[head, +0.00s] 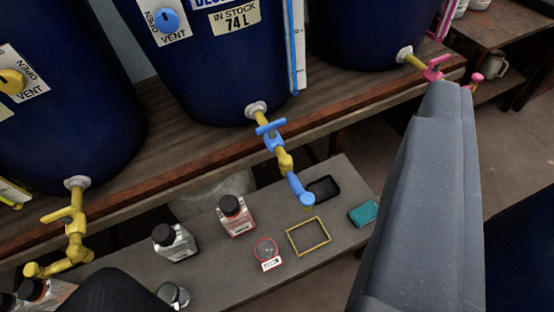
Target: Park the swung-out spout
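Three vat taps show. The yellow spout (62,264) at lower left hangs from its tap and is turned to the left. The blue spout (295,186) in the middle reaches forward and down past the bench edge, its mouth over the low shelf. The pink tap (434,70) at upper right shows its handle; its spout end (477,77) points right, and the part between is hidden behind a long grey part of my arm (420,210). That part's top end is close to the pink tap; I cannot tell whether they touch. I cannot make out my fingertips.
Dark blue vats stand on the wooden bench (190,120). On the low shelf (215,270) are several bottles, a yellow frame (308,237), a red ring with a label (265,250), a black tray (323,189) and a teal block (364,212). A mug (495,62) stands at upper right.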

